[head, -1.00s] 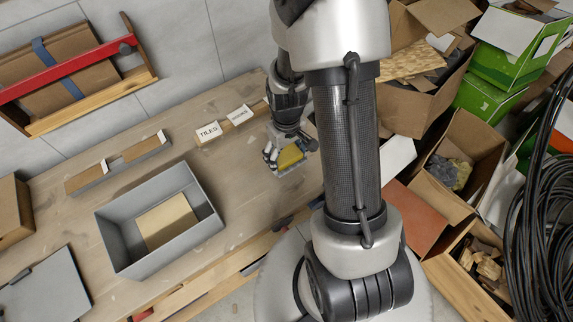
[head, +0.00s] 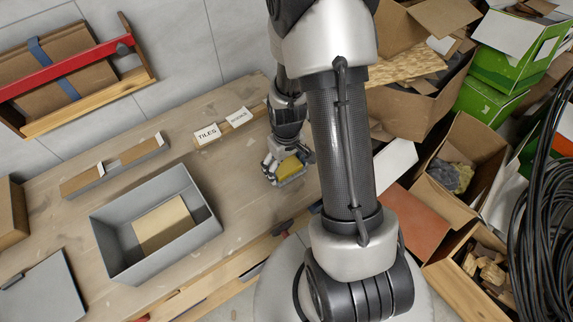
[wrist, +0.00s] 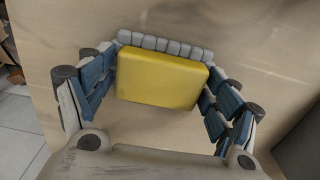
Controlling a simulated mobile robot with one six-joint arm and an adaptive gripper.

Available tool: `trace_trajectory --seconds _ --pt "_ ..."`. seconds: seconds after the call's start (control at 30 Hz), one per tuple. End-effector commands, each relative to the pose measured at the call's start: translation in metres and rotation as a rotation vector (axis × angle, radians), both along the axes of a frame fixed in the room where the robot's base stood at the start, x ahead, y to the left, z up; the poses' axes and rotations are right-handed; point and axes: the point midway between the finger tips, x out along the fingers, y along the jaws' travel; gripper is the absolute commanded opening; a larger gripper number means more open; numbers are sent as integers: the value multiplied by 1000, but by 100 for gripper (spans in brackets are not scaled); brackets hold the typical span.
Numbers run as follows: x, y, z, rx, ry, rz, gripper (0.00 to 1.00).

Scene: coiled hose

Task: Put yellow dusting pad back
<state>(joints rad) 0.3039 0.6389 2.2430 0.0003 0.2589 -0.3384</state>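The yellow dusting pad (wrist: 162,77) is a yellow block with a row of grey, rounded tufts along its far edge in the wrist view. My gripper (wrist: 160,85) has its blue-padded fingers against the pad's left and right sides and appears shut on it. In the head view the pad (head: 290,168) shows between the fingers of my gripper (head: 284,167), over the right end of the wooden bench (head: 236,190). Whether the pad's underside touches the bench cannot be told.
A grey open bin (head: 112,248) holding a tan block (head: 163,224) stands left of my gripper. Two labels, "TILES" (head: 207,134) and "HOOKS" (head: 238,118), stand at the bench's back. Cardboard boxes (head: 463,150) and a black coiled hose (head: 545,235) are at right. Bench between bin and gripper is clear.

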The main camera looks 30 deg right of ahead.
Motion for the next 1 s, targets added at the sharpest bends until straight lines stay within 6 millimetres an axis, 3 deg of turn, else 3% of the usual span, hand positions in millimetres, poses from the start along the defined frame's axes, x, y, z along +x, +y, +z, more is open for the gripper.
trace_trajectory --seconds 0.53,1.0 --pt "0 0 9 0 -1 0 91" --pt "1 0 103 -1 -3 0 91"
